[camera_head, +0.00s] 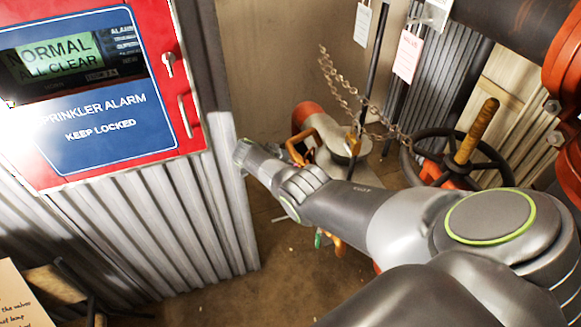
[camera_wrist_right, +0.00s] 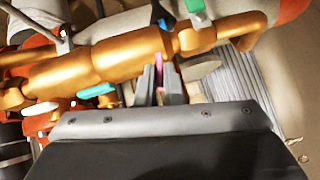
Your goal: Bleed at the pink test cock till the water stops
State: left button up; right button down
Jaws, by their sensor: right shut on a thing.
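In the right wrist view, the pink test cock handle (camera_wrist_right: 159,70) sits between the fingers of my right gripper (camera_wrist_right: 160,82), which is shut on it. The handle is narrow and mostly hidden by the fingers. It is on a brass pipe body (camera_wrist_right: 120,60) that runs across the picture. I cannot make out any water coming from it. In the head view my right arm reaches in from the right and covers most of the brass assembly; the gripper is hidden there. My left gripper is not in view.
Other handles on the brass body are teal (camera_wrist_right: 97,90), green (camera_wrist_right: 194,5) and white (camera_wrist_right: 40,108). A red alarm cabinet (camera_head: 187,75) reads "NORMAL ALL CLEAR". A chain (camera_head: 345,95) hangs near a black handwheel (camera_head: 485,160). Bare floor (camera_head: 230,295) shows below.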

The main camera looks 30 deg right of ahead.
jog(key=shift+f, duration=0.1)
jog(key=c, duration=1.8)
grip_release()
jog(key=shift+c, duration=0.2)
jog(key=p+v, duration=0.2)
jog(key=v, duration=0.5)
jog(key=shift+a, duration=0.25)
jog(key=shift+a, duration=0.1)
